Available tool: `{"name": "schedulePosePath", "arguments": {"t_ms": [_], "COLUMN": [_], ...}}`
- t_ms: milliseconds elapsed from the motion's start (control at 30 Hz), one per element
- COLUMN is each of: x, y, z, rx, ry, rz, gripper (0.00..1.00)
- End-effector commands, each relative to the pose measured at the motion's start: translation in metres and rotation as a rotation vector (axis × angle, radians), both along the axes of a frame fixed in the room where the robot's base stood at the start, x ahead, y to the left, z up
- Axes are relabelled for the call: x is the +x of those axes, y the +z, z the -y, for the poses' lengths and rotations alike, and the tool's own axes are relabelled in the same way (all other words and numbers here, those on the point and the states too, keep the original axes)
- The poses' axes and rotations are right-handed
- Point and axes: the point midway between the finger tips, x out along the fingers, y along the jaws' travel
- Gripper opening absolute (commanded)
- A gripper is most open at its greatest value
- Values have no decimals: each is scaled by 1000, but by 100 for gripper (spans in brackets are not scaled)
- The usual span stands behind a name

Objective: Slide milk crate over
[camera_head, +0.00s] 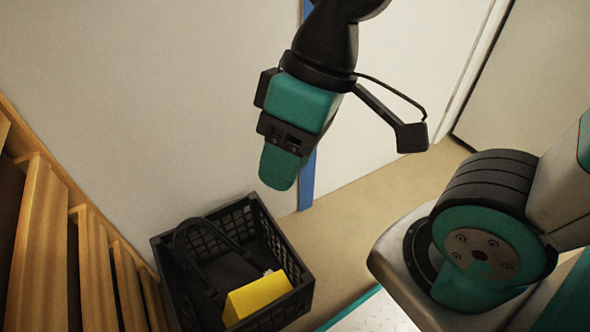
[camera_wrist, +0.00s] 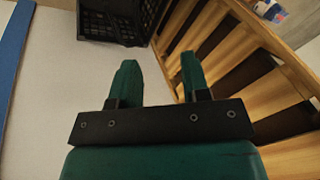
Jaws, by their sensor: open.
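The milk crate (camera_head: 274,234) is a black, open-topped plastic crate with lattice walls. It stands on the floor against the white wall in the head view, with a yellow block (camera_head: 257,297) and a black curved strap or cable (camera_head: 203,226) inside. In the wrist view part of the crate (camera_wrist: 113,22) shows at the top, beyond the fingertips. My gripper (camera_head: 277,180) hangs above and beyond the crate's upper right corner, apart from it. In the wrist view its two teal fingers (camera_wrist: 158,70) are spread, with nothing between them.
A slatted wooden rack (camera_head: 65,245) stands close along the crate's left side; it also shows in the wrist view (camera_wrist: 240,75). A blue vertical strip (camera_head: 308,180) runs down the wall. Tan floor (camera_head: 345,235) lies open to the right of the crate.

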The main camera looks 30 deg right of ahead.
Motion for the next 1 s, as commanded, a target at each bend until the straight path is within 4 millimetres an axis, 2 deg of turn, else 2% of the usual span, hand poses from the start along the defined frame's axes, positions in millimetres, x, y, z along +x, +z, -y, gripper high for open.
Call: {"name": "schedulePosePath", "arguments": {"t_ms": [400,467,567,667,767,900,1000], "x": [1,6,26,59,99,145,166], "y": [-1,-3,-16,-42,-83,-154,-206], "z": [0,0,2,4,9,22,34], "rx": [-1,-5,-24,-61,-116,-207,-272], "ry": [-3,-14,-64,-146,-248,-382,-460], "rz": [-2,-8,-38,-84,-134,-191,-221], "gripper": [43,43,43,43,43,43,43]}}
